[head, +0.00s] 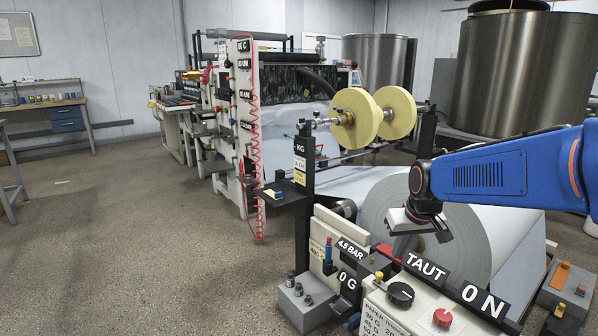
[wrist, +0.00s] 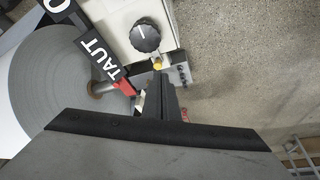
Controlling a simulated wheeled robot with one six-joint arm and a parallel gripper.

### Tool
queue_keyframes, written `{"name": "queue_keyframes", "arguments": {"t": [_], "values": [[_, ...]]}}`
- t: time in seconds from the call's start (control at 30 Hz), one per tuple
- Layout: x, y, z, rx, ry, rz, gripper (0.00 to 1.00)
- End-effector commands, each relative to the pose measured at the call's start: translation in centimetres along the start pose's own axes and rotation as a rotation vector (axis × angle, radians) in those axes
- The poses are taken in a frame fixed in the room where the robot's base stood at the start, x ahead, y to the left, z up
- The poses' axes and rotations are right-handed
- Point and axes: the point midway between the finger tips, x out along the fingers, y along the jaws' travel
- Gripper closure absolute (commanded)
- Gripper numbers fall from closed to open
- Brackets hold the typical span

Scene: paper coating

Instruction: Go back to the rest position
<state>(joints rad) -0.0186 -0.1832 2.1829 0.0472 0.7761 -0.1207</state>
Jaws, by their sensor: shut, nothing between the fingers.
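My blue arm (head: 490,178) reaches in from the right in the head view. My gripper (head: 438,226) hangs in front of the large white paper roll (head: 484,220), above the control panel. Whether it touches the roll I cannot tell. In the wrist view the dark fingers of my gripper (wrist: 162,98) are together and hold nothing. The black dial (wrist: 146,37) on the panel lies beyond them, and the roll (wrist: 45,85) shows at the left.
The panel carries a black dial (head: 400,293), a red button (head: 442,317) and signs reading TAUT (head: 427,268) and 0 N (head: 484,300). Two yellow discs (head: 356,118) sit on a shaft behind. The floor (head: 130,220) at the left is largely clear.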

Motion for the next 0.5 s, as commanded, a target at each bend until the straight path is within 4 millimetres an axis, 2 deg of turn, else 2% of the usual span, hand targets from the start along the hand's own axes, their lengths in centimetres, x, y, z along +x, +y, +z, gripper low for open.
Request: {"name": "queue_keyframes", "arguments": {"t": [0.03, 0.2, 0.5], "values": [[-1.1, -0.1, 1.4, 0.004, 0.007, 0.002, 1.0], [-3.8, -0.3, 6.0, 0.021, 0.015, 0.01, 1.0], [-7.2, -0.8, 14.4, 0.054, 0.029, 0.023, 1.0]]}}
